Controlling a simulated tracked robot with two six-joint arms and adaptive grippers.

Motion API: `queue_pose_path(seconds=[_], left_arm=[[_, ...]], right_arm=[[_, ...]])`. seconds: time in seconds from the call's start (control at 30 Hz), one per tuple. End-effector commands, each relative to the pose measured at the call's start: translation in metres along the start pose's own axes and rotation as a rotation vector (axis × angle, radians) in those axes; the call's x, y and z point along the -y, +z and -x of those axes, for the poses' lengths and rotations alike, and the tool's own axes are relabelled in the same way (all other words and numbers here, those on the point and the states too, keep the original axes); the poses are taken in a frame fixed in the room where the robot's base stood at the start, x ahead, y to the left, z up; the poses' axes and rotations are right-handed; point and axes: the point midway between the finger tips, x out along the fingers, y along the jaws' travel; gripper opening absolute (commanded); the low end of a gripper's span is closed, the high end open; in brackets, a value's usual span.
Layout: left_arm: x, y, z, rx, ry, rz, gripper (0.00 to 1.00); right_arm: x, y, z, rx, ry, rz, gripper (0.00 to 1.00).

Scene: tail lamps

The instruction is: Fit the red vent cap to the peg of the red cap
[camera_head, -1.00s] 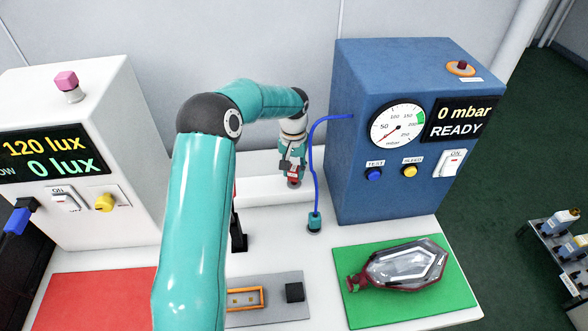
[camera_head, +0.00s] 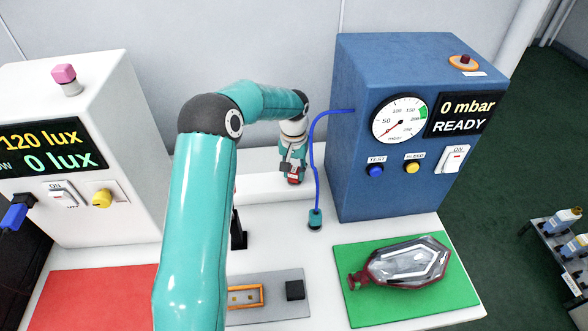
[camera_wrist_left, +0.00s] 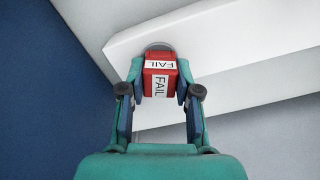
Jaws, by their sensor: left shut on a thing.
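My left gripper (camera_head: 291,172) is shut on a red block (camera_head: 294,178) near the back of the white table. In the left wrist view the block (camera_wrist_left: 160,82) sits between the fingertips of the left gripper (camera_wrist_left: 158,92) and carries white FAIL labels. A grey round part (camera_wrist_left: 160,47) shows just beyond it, beside a white ledge; I cannot tell if they touch. A clear lamp with a dark red rim (camera_head: 408,262) lies on a green mat (camera_head: 365,312) at the right. I cannot make out a separate vent cap or its peg. My right gripper is out of view.
A blue pressure tester (camera_head: 355,120) stands right of the gripper, with a blue hose (camera_head: 312,150) ending in a teal plug (camera_head: 315,219). A white light tester (camera_head: 120,140) stands left. A grey tray (camera_head: 275,315), black block (camera_head: 295,290) and red mat (camera_head: 95,295) lie in front.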

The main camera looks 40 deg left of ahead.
Motion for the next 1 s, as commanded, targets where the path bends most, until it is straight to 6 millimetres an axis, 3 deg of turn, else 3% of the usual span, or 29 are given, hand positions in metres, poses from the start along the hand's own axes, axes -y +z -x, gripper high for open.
queue_pose_path(seconds=[0.03, 0.33, 0.37, 0.5, 0.83, 1.0], left_arm=[[0.0, 0.0, -0.013, 0.001, 0.0, 0.0, 0.0], [0.0, 0.0, -0.013, 0.001, 0.0, 0.0, 0.0], [0.0, 0.0, -0.013, 0.001, 0.0, 0.0, 0.37], [0.0, 0.0, -0.013, 0.001, 0.0, 0.0, 0.6], [0.0, 0.0, -0.012, 0.001, 0.0, 0.0, 0.61], [0.0, -0.001, -0.002, -0.002, 0.0, 0.0, 0.61]], right_arm=[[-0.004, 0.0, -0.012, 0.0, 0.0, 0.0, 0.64], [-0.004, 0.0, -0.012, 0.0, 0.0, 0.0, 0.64], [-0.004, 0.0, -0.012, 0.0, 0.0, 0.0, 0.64], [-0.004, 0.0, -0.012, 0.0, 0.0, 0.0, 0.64], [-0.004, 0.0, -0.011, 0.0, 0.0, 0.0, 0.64], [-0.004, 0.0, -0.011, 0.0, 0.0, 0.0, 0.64]])
